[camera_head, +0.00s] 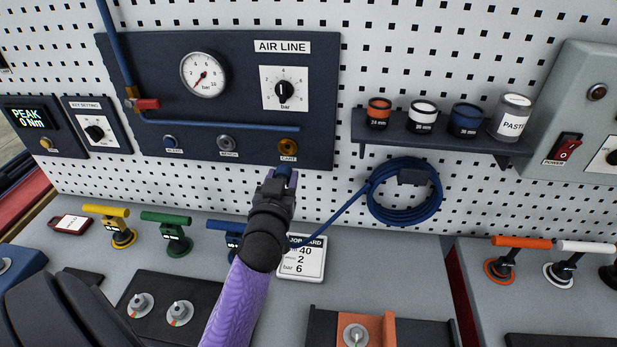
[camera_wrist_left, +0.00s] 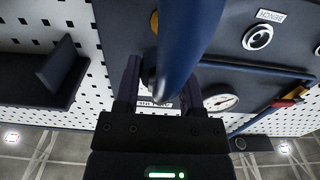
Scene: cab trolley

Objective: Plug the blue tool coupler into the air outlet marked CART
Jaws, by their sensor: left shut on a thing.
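The air outlet marked CART (camera_head: 288,146) is a brass-coloured fitting at the lower right of the dark air line panel. In the left wrist view its brass edge (camera_wrist_left: 154,22) shows beside the blue hose. My left gripper (camera_head: 279,179) is just below this outlet, shut on the blue tool coupler (camera_head: 284,171). In the left wrist view my left gripper's fingers (camera_wrist_left: 160,85) stand either side of the coupler, partly hidden by the thick blue hose (camera_wrist_left: 186,45). I cannot tell whether the coupler touches the outlet. My right gripper is not in view.
Two more outlets (camera_head: 227,143) (camera_head: 170,142) sit left of CART. A coiled blue hose (camera_head: 404,192) hangs to the right, under a shelf (camera_head: 440,134) with several jars. Coloured-handled tools (camera_head: 173,233) and a job card (camera_head: 302,258) are on the bench below.

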